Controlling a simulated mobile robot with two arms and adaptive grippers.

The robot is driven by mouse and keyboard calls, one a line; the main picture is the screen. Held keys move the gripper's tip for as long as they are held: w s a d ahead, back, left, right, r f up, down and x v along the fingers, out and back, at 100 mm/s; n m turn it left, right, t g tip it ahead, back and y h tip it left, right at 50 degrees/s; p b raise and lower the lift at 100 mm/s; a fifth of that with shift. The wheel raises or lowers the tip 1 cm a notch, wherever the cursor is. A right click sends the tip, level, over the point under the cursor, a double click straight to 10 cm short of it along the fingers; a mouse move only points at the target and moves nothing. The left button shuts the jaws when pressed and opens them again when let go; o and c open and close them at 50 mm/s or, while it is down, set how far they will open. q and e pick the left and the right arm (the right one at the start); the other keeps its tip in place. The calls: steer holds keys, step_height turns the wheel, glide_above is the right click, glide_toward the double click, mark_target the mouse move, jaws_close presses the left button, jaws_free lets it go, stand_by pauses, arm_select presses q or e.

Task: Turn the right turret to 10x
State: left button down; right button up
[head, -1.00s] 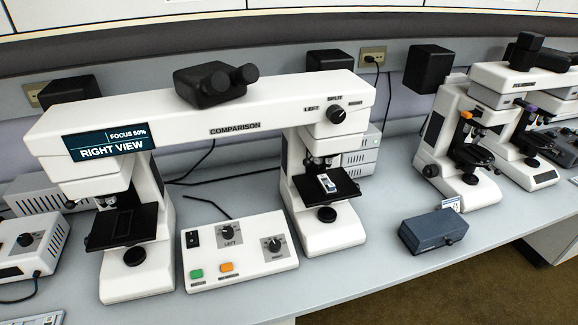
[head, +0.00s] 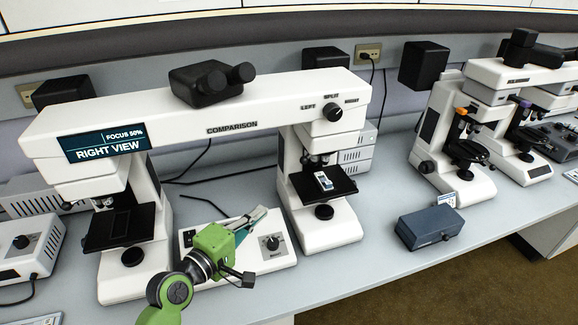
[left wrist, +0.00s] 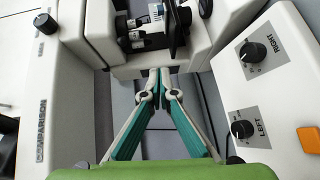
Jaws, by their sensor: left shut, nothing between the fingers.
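The right turret (head: 318,159) of the comparison microscope (head: 232,126) hangs above the right stage (head: 340,186), which carries a slide (head: 323,181). The turret's dark objectives (left wrist: 137,38) show at the top of the left wrist view. Which objective is in place is too small to tell. My left gripper (head: 260,211) is above the control box, to the left of and below the right turret in the head view. In the left wrist view its fingertips (left wrist: 160,72) meet, shut and empty, apart from the turret. My right gripper is out of view.
The control box (head: 283,258) lies under my left gripper, with its right knob (head: 272,242) visible. The bridge display (head: 107,146) reads RIGHT VIEW, FOCUS 50%. A blue-grey box (head: 430,229) stands to the right. The bench between it and the microscope is clear.

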arm_select(q)
steer(key=w+a+r+n+t, duration=0.1)
steer(key=w+r+n+t, duration=0.15)
steer(key=w+r, duration=0.2)
steer(key=w+d+r+p, duration=0.1)
steer(key=w+d+p, duration=0.2)
steer(key=w+d, duration=0.3)
steer(key=shift+w+d+r+n, duration=0.15)
steer(key=shift+w+d+n, duration=0.2)
steer(key=shift+d, duration=0.85)
steer(key=shift+s, duration=0.1)
